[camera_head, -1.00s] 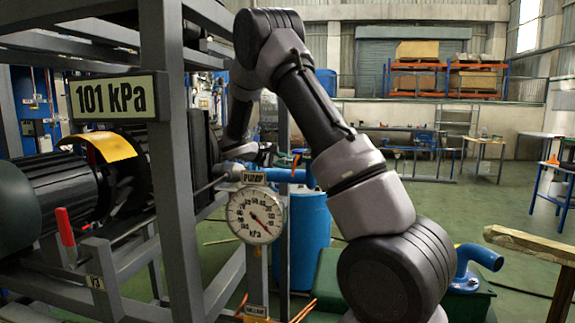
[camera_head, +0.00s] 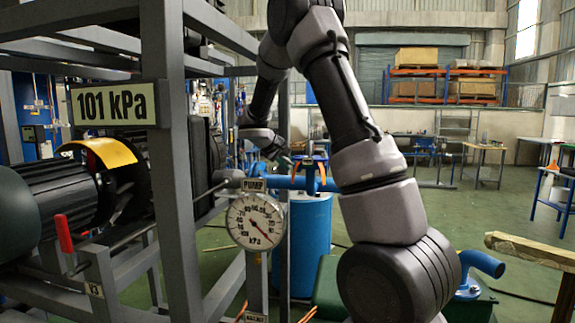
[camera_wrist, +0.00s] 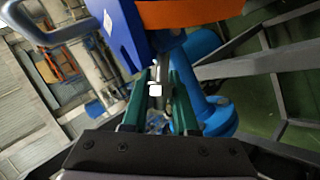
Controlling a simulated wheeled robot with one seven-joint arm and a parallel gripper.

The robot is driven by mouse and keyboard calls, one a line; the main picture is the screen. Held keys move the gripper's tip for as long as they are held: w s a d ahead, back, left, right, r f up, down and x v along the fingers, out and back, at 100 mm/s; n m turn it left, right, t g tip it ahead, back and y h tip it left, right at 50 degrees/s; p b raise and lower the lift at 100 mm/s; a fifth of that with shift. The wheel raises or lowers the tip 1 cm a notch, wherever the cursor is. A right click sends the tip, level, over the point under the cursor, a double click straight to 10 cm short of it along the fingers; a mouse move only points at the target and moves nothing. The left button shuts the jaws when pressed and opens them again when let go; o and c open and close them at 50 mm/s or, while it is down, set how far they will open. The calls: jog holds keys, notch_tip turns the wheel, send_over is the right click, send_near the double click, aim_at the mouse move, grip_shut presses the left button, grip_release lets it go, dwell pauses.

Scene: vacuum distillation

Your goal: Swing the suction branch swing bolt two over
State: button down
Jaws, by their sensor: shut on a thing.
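My gripper (camera_wrist: 160,85) is shut on a small grey bolt with a pale end (camera_wrist: 155,89), held between its two green fingers in the wrist view. It looks like the swing bolt, but which of the bolts it is I cannot tell. A blue body with an orange band (camera_wrist: 190,14) lies just beyond the fingertips. A blue pipe with a round flange (camera_wrist: 212,116) is close on the right. In the head view my gripper (camera_head: 284,160) is small, just above the blue suction pipe (camera_head: 290,183) and left of a blue fitting (camera_head: 313,177). The bolt cannot be made out there.
A grey steel frame (camera_head: 168,180) stands left of my arm. It carries a 101 kPa sign (camera_head: 115,103). A round PUMP dial (camera_head: 255,221) and a blue drum (camera_head: 308,240) are below the pipe. A wooden beam (camera_head: 530,248) is at right.

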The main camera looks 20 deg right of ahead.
dwell(0.3)
jog(key=c, duration=0.9)
grip_release()
jog(key=shift+c, duration=0.2)
jog(key=v, duration=1)
jog(key=shift+s+a+r, duration=0.2)
jog(key=shift+a+r, duration=0.05)
